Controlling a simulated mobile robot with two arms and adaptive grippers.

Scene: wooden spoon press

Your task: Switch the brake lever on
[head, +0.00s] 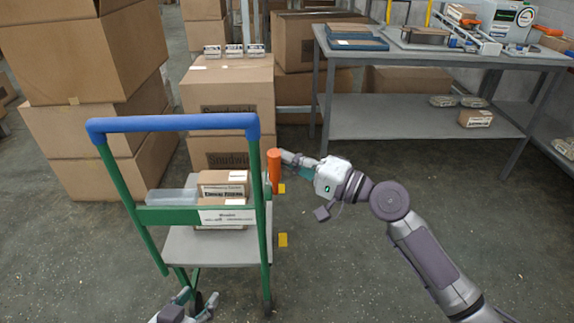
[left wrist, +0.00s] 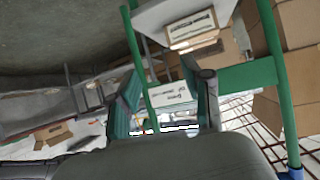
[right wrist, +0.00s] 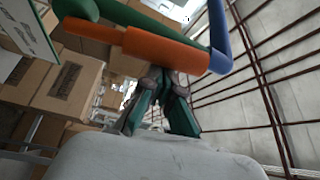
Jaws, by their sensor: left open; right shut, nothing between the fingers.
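The orange brake lever (head: 274,172) stands upright at the right side of the cart's green frame (head: 265,222), under the blue handle (head: 174,123). My right gripper (head: 285,156) is shut and empty, with its fingertips just right of the lever's upper part. In the right wrist view, the lever (right wrist: 160,47) lies across the picture right beyond the shut fingertips (right wrist: 166,76). I cannot tell whether they touch it. My left gripper (head: 199,297) is open and empty, low at the front of the cart. In the left wrist view its fingers (left wrist: 165,85) are spread apart, facing the cart's green frame (left wrist: 250,75).
The cart's grey platform (head: 190,248) bears small boxes (head: 222,184). Tall stacks of cardboard boxes (head: 75,50) stand behind and left of it. A metal table (head: 440,58) with tools stands at the back right. The floor (head: 340,270) right of the cart is clear.

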